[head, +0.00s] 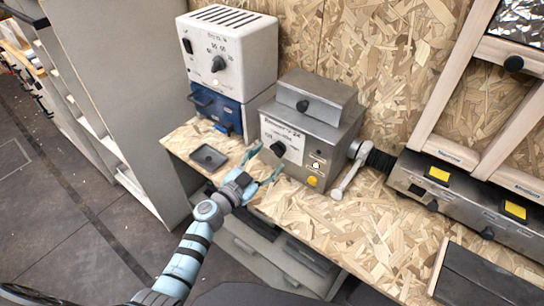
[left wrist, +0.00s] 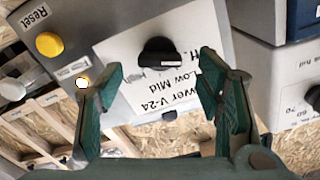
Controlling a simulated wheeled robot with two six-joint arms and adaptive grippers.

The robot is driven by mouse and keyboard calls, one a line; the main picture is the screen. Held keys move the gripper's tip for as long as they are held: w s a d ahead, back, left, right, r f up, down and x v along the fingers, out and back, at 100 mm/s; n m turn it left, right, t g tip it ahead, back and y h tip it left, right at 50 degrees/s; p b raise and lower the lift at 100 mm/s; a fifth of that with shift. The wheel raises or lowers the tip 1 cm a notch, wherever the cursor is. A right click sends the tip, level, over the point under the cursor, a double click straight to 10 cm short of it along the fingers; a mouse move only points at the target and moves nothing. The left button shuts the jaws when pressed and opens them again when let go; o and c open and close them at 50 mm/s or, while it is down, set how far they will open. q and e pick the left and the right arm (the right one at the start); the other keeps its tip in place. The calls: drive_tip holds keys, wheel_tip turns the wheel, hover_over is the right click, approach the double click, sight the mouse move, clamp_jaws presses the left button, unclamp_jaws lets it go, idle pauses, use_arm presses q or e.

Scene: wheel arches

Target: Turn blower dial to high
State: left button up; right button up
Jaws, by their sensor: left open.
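The blower box (head: 312,112) is a grey metal unit on the bench with a white label on its front. Its black blower dial (head: 278,148) sits on that label. In the left wrist view the dial (left wrist: 158,56) shows near the words Low and Mid; part of the lettering is cut off or hidden, and I cannot tell its exact setting. My left gripper (head: 270,159) is open and empty in front of the box. In the left wrist view its green fingers (left wrist: 160,78) stand on either side of the dial, apart from it. My right gripper is not in view.
A yellow reset button (left wrist: 49,44) and a small lit button (head: 316,165) are beside the dial. A white unit with another black dial (head: 218,63) stands on a blue box (head: 215,108) at left. A grey tray (head: 208,156) and a hose fitting (head: 350,170) flank the blower.

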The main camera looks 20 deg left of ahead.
sight(275, 153)
use_arm(q)
drive_tip(key=x, duration=0.3)
drive_tip(key=shift+f+b, duration=0.1)
drive_tip(key=shift+b, duration=0.25)
drive_tip(key=shift+c, duration=0.6)
drive_tip(key=c, duration=1)
drive_tip(key=shift+c, duration=0.2)
